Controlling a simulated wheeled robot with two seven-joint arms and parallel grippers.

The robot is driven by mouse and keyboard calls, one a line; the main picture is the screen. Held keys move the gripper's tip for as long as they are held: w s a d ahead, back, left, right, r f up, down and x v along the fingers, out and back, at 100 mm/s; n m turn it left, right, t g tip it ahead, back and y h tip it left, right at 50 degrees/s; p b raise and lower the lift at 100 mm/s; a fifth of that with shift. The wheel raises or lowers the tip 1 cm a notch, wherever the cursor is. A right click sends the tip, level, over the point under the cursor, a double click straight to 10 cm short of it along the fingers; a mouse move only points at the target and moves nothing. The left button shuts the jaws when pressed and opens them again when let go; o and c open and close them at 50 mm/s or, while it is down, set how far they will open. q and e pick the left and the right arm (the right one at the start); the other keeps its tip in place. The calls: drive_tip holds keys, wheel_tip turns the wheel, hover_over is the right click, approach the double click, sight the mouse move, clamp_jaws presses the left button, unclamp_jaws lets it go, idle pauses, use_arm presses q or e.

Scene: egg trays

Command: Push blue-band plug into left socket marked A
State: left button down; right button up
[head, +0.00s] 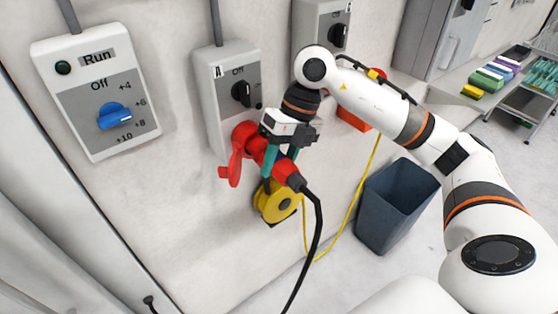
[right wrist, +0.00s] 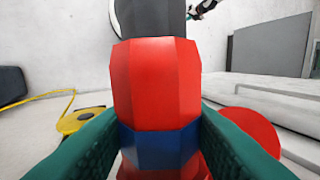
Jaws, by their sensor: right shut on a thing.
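The plug (head: 289,174) is red with a black cable at its rear. My right gripper (head: 280,160) is shut on it; in the right wrist view the teal fingers grip both sides at the blue band (right wrist: 158,148), below the red body (right wrist: 155,82). The red socket (head: 247,137) sits at the bottom of the grey box marked A (head: 227,88), its lid (head: 233,168) hanging open. The plug lines up with the socket, front end towards it. The fingers hide the join, so I cannot tell how far in it is. My left gripper is out of view.
A control box marked Run (head: 95,90) with a blue knob is on the wall at left. Another grey box (head: 320,25) is beyond my right wrist. A yellow reel (head: 275,203) is below the plug. A dark bin (head: 397,207) stands on the floor at right.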

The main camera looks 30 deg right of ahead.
drive_tip(key=shift+w+a+r+p, duration=0.15)
drive_tip(key=shift+w+p, duration=0.15)
drive_tip(key=shift+w, duration=1.35)
idle(1.5)
drive_tip(key=o, duration=0.5)
drive_tip(key=o, duration=0.7)
drive_tip(key=shift+w, duration=0.15)
drive_tip(key=shift+o, duration=0.2)
drive_tip(key=b+v, duration=0.2)
drive_tip(key=v, duration=1)
